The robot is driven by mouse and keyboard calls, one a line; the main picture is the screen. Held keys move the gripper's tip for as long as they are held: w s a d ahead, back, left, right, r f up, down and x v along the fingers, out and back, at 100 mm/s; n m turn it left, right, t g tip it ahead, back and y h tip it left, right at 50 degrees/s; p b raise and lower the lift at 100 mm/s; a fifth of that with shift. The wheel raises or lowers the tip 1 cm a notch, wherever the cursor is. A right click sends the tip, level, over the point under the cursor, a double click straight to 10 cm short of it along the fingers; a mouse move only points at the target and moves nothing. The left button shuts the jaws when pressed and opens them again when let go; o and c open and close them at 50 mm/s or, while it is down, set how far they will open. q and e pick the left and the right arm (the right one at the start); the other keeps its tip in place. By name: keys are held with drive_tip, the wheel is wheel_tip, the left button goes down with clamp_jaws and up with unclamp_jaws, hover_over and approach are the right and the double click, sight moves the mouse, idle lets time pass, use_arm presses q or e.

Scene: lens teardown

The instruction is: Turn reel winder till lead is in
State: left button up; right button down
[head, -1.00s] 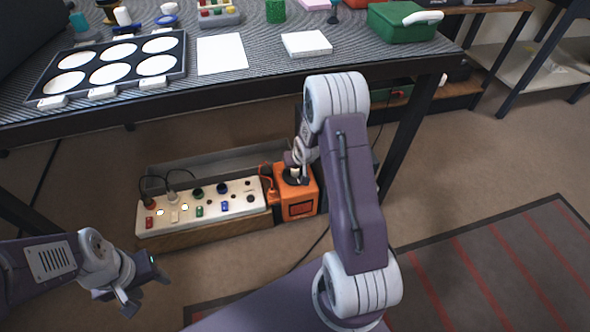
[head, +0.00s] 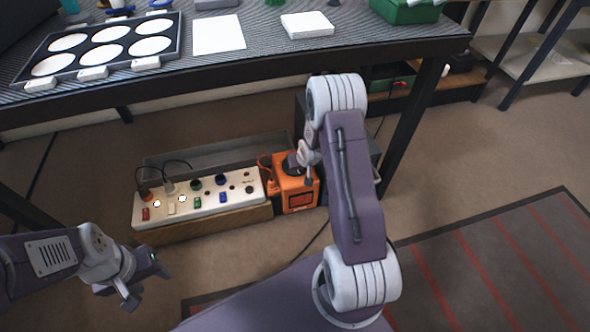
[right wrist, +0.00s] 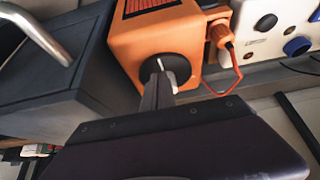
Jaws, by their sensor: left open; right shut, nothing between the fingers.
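The orange reel winder (head: 299,199) stands on the floor under the table, at the right end of the white panel. Its black knob with a white line (right wrist: 154,68) shows in the right wrist view. An orange lead (right wrist: 235,78) loops from an orange plug (right wrist: 222,33) beside the winder; part of it is hidden. My right gripper (right wrist: 158,88) is shut and empty, its fingertips at the knob's face; I cannot tell whether they touch it. My left gripper (head: 146,278) is open and empty, above the floor at lower left.
The white panel (head: 222,182) with coloured buttons, lit lamps and sockets sits on a wooden base left of the winder. A dark box (right wrist: 60,75) stands close on the winder's other side. The table edge (head: 230,75) and a table leg (head: 408,130) bound the space.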

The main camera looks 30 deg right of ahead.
drive_tip(key=shift+w, duration=0.25)
idle(0.5)
drive_tip(key=shift+a+p, duration=0.15)
drive_tip(key=shift+p, duration=0.3)
drive_tip(key=shift+w+a+r+p, duration=0.15)
drive_tip(key=shift+a+p, duration=0.2)
drive_tip(key=shift+p, duration=0.25)
drive_tip(key=shift+a, duration=0.1)
drive_tip(key=shift+s+a, duration=0.1)
drive_tip(key=shift+s, duration=0.3)
wheel_tip(320, 180, up, 6)
drive_tip(key=p, duration=0.6)
